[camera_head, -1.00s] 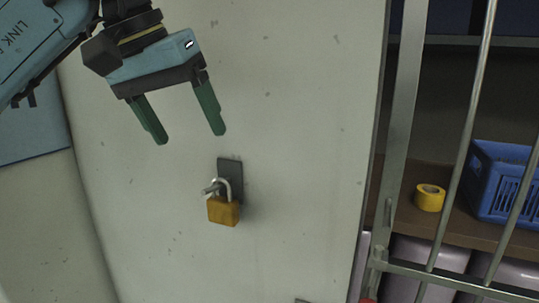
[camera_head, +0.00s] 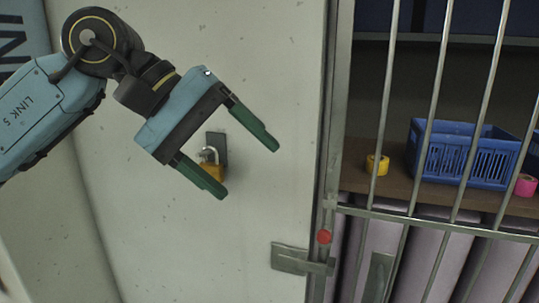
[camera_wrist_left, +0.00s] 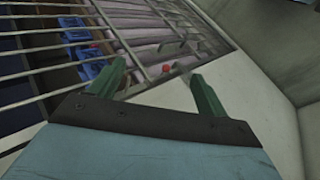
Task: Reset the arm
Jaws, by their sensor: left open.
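My left gripper (camera_head: 240,162) shows in the head view, its arm coming in from the upper left. Its two green fingers are spread apart with nothing between them. In the left wrist view the fingers (camera_wrist_left: 162,88) are also apart and empty. A brass padlock (camera_head: 211,172) with a steel shackle hangs on a dark plate on the pale wall panel (camera_head: 250,215). The gripper's lower finger covers part of the padlock in the head view; I cannot tell whether they touch. My right gripper is not in view.
A barred metal gate (camera_head: 393,217) stands at the right. Behind it a brown shelf holds a yellow tape roll (camera_head: 377,166), a blue crate (camera_head: 455,158) and a pink roll (camera_head: 525,185). A metal latch (camera_head: 290,259) and red knob (camera_head: 324,237) sit by the gate's edge.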

